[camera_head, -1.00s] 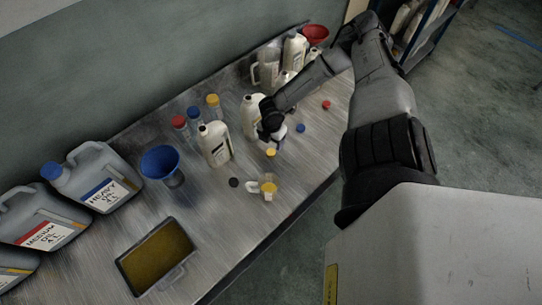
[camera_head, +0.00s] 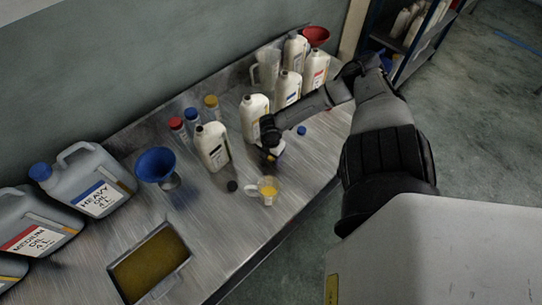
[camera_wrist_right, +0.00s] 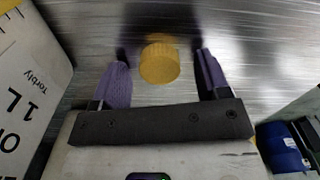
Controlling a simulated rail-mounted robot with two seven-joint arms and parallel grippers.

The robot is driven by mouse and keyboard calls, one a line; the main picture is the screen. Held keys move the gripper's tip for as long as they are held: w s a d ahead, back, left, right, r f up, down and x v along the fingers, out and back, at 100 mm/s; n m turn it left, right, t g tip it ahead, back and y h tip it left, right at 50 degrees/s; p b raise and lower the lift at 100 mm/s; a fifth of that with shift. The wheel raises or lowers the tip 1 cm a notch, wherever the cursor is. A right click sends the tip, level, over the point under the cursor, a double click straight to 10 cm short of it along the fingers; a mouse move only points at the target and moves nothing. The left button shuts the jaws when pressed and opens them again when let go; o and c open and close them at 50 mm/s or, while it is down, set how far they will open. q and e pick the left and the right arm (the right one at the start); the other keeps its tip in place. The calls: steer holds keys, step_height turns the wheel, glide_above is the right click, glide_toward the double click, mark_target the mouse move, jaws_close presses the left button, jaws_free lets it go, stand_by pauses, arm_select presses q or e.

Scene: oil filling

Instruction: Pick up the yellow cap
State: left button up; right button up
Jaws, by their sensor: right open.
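The yellow cap (camera_wrist_right: 160,62) lies on the metal bench in the right wrist view. It sits between the two purple fingers of my right gripper (camera_wrist_right: 162,78), with a gap on each side. The gripper is open and does not touch the cap. In the head view my right gripper (camera_head: 271,156) is low over the bench, in front of the white bottles, and largely hides the cap. My left gripper is not in view.
A white bottle (camera_head: 212,147) and a measuring cup with yellow oil (camera_head: 268,190) stand close to my right gripper. A black cap (camera_head: 232,186) lies near the cup. A blue cap (camera_head: 302,130) lies to the right. A blue funnel (camera_head: 156,165) stands left.

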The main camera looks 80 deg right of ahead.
steer(key=shift+c, duration=0.2)
steer(key=c, duration=1)
steer(key=shift+o, duration=0.2)
